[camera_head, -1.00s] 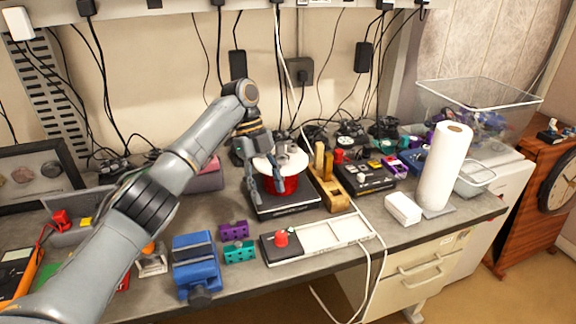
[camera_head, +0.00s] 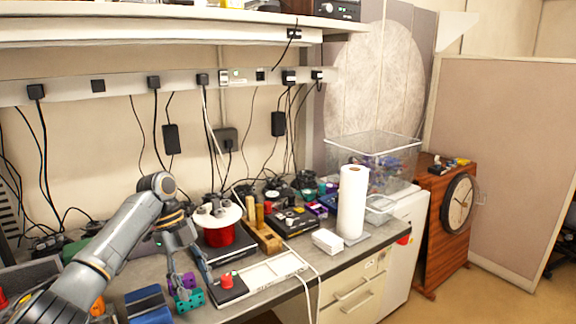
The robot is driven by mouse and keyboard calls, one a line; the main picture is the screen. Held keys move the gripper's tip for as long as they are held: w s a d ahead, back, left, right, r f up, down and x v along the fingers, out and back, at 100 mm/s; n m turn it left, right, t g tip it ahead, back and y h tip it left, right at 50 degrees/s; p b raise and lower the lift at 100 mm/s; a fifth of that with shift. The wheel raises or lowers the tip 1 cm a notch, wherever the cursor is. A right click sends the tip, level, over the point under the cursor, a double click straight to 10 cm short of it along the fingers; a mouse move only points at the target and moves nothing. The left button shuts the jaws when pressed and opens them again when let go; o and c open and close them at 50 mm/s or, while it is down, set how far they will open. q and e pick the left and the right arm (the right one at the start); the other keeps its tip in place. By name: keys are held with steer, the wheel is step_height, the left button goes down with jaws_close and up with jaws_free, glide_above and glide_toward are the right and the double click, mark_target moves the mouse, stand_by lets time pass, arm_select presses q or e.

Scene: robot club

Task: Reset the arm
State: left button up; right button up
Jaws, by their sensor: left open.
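My left arm comes in from the lower left. Its gripper (camera_head: 190,280) points down over the bench, its fingers apart with nothing seen between them. It is left of the red spool with a white top (camera_head: 218,228), which sits on a black flat device (camera_head: 222,252). The fingers overlap the view of a purple block (camera_head: 183,283) and a teal block (camera_head: 190,301); I cannot tell whether they touch. My right gripper is not in view.
A wooden block (camera_head: 264,238), paper towel roll (camera_head: 352,203), white box (camera_head: 327,241) and clear bin (camera_head: 372,157) stand to the right. Cables hang behind. Floor is free at lower right.

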arm_select(q)
steer(key=s+d+f+n+t, duration=0.1)
steer(key=s+d+f+n, duration=0.2)
steer(key=s+f, duration=0.35)
steer(key=s+d+f+n, duration=0.3)
steer(key=s+f, duration=0.1)
steer(key=f, duration=0.6)
steer(key=s+d+f+n+t, duration=0.1)
steer(key=s+d+f+n, duration=0.15)
steer(key=s+f, duration=0.4)
steer(key=s+a+r+n+t+y, duration=0.15)
steer(key=s+a+n, duration=0.25)
steer(key=s+n, duration=0.4)
steer(key=s+a+n+t+y, duration=0.2)
steer(key=s+a+n+t, duration=0.15)
steer(key=s+n, duration=0.45)
step_height(320, 180, down, 26)
steer(key=s+m+g, duration=0.2)
steer(key=s, duration=0.1)
steer(key=s+a+f, duration=0.1)
steer(key=s+f, duration=0.7)
steer(key=s+a+f+g, duration=0.1)
steer(key=s+a+f, duration=0.1)
steer(key=s+f, duration=0.6)
steer(key=shift+s+a+f, duration=0.25)
steer(key=shift+s+f, duration=0.05)
steer(key=shift+s, duration=0.15)
